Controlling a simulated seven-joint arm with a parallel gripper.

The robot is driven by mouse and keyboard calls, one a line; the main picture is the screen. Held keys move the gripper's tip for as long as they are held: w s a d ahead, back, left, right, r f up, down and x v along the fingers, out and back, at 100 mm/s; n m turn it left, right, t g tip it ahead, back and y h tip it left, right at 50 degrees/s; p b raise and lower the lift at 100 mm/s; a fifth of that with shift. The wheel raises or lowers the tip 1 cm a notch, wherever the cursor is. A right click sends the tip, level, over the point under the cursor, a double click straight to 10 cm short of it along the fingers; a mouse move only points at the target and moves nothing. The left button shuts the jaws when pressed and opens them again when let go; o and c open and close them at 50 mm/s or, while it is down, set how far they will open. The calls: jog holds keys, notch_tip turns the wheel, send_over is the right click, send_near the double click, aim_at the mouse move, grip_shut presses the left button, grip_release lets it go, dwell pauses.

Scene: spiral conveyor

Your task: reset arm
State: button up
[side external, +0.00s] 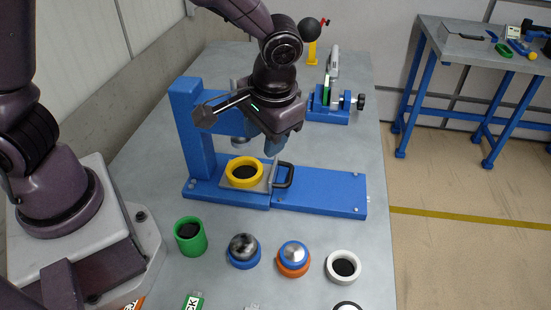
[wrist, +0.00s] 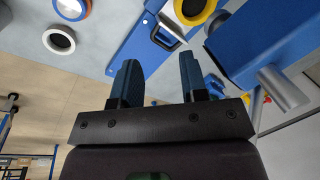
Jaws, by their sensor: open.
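My gripper (side external: 274,142) is above the blue press fixture (side external: 320,196), beside its column. In the wrist view my gripper (wrist: 158,75) has its two blue fingers spread apart with nothing between them. A yellow ring with a dark centre (side external: 245,172) sits on the fixture's sliding plate, just below and left of the gripper. The plate's black handle (side external: 285,174) is to the ring's right. The ring also shows at the top of the wrist view (wrist: 193,10), apart from the fingers.
A green cup (side external: 190,236), a blue-based dome (side external: 243,250), an orange-based dome (side external: 293,257) and a white ring (side external: 343,266) stand on the front of the table. A blue vise (side external: 330,112) and a yellow stand with a black ball (side external: 312,42) are behind.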

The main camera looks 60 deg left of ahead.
jog(key=s+a+r+t+h, duration=0.1)
jog(key=s+a+r+t, duration=0.1)
jog(key=s+a+r, duration=0.2)
jog(key=s+a+r+m+t+h, duration=0.1)
jog(key=s+a+r+t, duration=0.2)
jog(key=s+r, duration=0.5)
jog(key=shift+s+a+r+t, duration=0.3)
jog(key=shift+a+r, duration=0.6)
jog(key=shift+r, duration=0.7)
